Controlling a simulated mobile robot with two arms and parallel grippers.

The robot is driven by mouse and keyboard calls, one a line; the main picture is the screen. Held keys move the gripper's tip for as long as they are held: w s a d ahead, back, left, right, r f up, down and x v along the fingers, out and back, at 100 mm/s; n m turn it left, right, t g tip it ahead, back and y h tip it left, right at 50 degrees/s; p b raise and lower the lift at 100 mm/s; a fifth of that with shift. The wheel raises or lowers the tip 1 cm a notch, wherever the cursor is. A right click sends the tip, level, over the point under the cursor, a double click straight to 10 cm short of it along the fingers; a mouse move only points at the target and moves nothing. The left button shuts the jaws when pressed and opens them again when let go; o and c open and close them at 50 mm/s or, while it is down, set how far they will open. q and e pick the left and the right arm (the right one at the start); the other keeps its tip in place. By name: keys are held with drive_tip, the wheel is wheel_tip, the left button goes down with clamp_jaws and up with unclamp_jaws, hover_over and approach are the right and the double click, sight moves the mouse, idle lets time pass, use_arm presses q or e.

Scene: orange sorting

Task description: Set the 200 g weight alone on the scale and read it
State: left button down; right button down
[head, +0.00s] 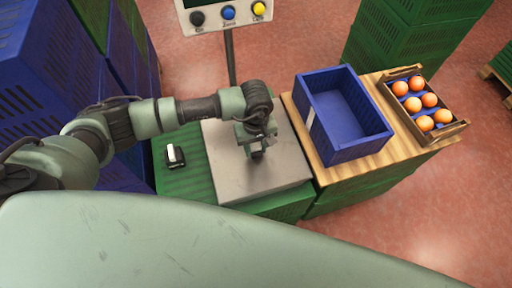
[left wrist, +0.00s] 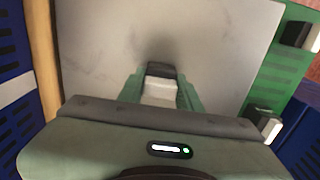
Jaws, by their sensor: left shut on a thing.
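My left gripper (head: 257,153) is over the middle of the scale's grey metal plate (head: 225,180), pointing down. In the left wrist view its green fingers (left wrist: 161,92) are shut on a small block, white with a dark end, which I take to be the weight (left wrist: 160,88). I cannot tell whether the block touches the plate. No mark on it is readable. Nothing else lies on the visible plate. The scale's display panel (head: 229,16) stands on a pole behind, with its screen mostly cut off at the top. My right gripper is not in view.
A similar black-and-white block (head: 175,156) sits on the green crate left of the plate; the left wrist view shows two such blocks, one at the upper right (left wrist: 300,35). Right of the scale, a blue empty crate (head: 345,115) and a wooden box (head: 440,130) of oranges stand on a wooden top.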

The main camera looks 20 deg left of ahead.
sight(256, 146)
use_arm(q)
drive_tip(key=shift+w+f, duration=0.2)
drive_tip(key=shift+f, duration=0.15)
drive_tip(key=shift+s, duration=0.15)
drive_tip(key=shift+f, duration=0.1)
drive_tip(key=c, duration=1)
unclamp_jaws()
drive_tip(key=shift+o, duration=0.2)
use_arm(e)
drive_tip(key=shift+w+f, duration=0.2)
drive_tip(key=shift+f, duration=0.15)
use_arm(q)
wheel_tip(256, 146, up, 11)
drive_tip(key=p, duration=0.6)
drive_tip(key=shift+r+p, duration=0.4)
drive_tip(key=shift+r, duration=0.3)
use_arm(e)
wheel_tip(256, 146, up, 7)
